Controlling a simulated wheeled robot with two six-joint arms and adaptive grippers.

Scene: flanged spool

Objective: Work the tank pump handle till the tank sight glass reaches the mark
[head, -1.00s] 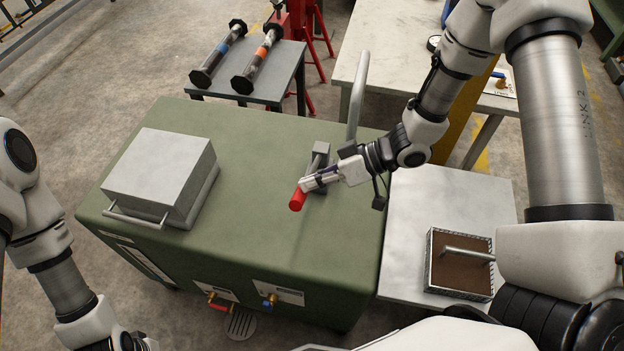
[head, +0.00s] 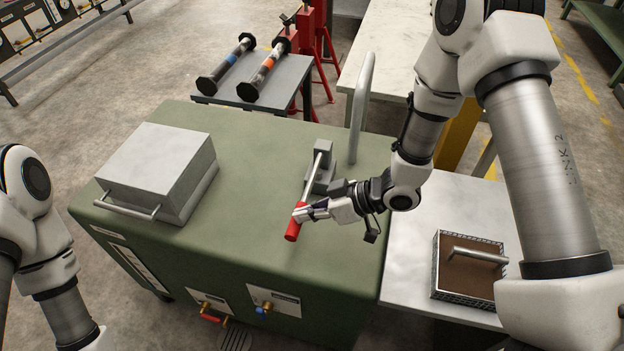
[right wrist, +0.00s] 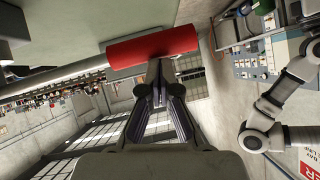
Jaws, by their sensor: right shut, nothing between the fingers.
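The green tank (head: 240,215) stands in the middle of the head view. Its pump handle (head: 311,182) is a metal lever from a grey bracket on top, reaching toward the front with a red grip (head: 291,231) at its end. My right gripper (head: 303,212) is at the red grip, shut with nothing between its fingers. In the right wrist view the closed fingertips (right wrist: 160,64) lie against or just short of the red grip (right wrist: 152,47); I cannot tell which. A narrow pale strip (head: 133,268) on the tank's front may be the sight glass; its level and mark are unreadable. My left gripper is out of view.
A grey box (head: 160,165) with a bar handle sits on the tank's left. A bent pipe (head: 361,105) rises behind the lever. Red and blue valves (head: 210,317) are on the front. A side table (head: 405,270) holds a brown-topped tray (head: 468,285). Two flanged spools (head: 227,64) lie behind.

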